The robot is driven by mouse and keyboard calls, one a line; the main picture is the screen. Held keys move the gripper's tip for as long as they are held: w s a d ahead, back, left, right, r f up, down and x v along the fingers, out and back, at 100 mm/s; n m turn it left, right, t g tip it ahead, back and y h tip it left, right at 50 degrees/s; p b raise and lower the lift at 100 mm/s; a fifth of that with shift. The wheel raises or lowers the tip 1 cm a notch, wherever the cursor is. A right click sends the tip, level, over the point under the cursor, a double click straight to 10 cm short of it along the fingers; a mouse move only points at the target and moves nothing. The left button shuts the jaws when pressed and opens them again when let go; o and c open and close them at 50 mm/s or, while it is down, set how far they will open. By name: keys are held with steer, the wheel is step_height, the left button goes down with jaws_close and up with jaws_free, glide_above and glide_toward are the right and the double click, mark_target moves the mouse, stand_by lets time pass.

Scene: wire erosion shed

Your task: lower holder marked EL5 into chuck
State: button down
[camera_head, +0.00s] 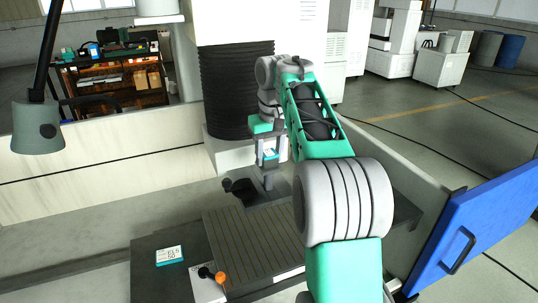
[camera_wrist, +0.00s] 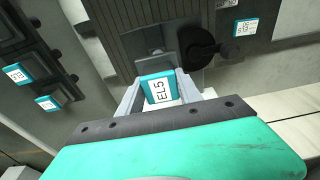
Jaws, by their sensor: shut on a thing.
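In the head view the holder (camera_head: 270,153) hangs below my wrist, above the dark work table. What looks like the chuck, a dark block with a round black lever (camera_head: 240,188), is at the table's back edge. The lever (camera_wrist: 203,48) also shows in the wrist view, beyond the holder. The holder's lower end is partly hidden, so I cannot tell whether it touches the chuck.
A ribbed plate (camera_head: 250,240) lies on the table. A label plate (camera_head: 170,256) and an orange-knobbed lever (camera_head: 220,278) are at front left. A blue door (camera_head: 475,230) stands open at right. A black bellows column (camera_head: 235,90) rises behind. Other labelled pieces (camera_wrist: 16,73) show at left.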

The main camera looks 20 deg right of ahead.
stand_by(0.4)
steer(key=shift+f+b, duration=1.35)
steer(key=shift+f, duration=0.1)
steer(key=shift+f+b, duration=1.3)
steer(key=shift+f, duration=0.2)
steer(key=shift+f+b, duration=0.35)
steer(key=shift+f, duration=0.05)
steer(key=c, duration=0.7)
jaws_free()
